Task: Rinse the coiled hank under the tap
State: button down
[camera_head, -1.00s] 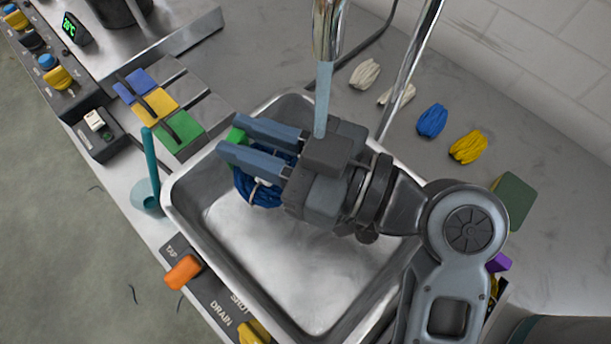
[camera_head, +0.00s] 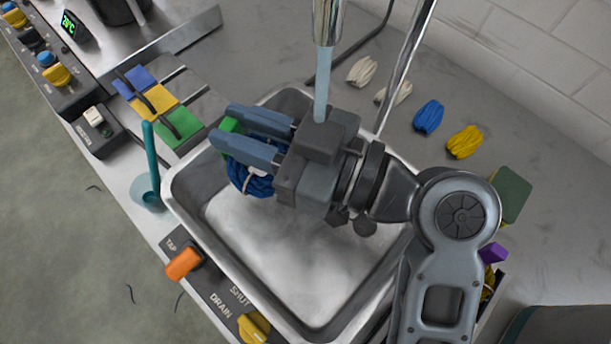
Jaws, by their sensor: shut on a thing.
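My gripper (camera_head: 236,139) is shut on a dark blue coiled hank (camera_head: 244,182) with a pale tie around it. It holds the hank over the upper left part of the steel sink (camera_head: 340,280). Part of the hank is hidden behind the fingers. A bit of green (camera_head: 229,125) shows at the fingertips. The chrome tap (camera_head: 328,22) is above, and a pale blue water stream (camera_head: 322,85) runs from it down to the top of my gripper body, right of the hank. The orange tap lever (camera_head: 183,263) sits at the sink's front left edge.
A yellow drain lever (camera_head: 254,327) is by the word SHUT. White skeins (camera_head: 362,71), a blue skein (camera_head: 428,117) and a yellow skein (camera_head: 464,142) lie behind the sink. Colour swatches (camera_head: 157,107) lie at upper left.

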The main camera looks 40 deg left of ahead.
jog(key=shift+w+f, duration=0.35)
jog(key=shift+w, duration=0.05)
jog(key=shift+w+r+p, duration=0.1)
jog(key=shift+r+p, duration=0.6)
jog(key=shift+r, duration=0.15)
jog(key=shift+a+r, duration=0.2)
jog(key=shift+r, duration=0.3)
jog(key=shift+r, duration=0.1)
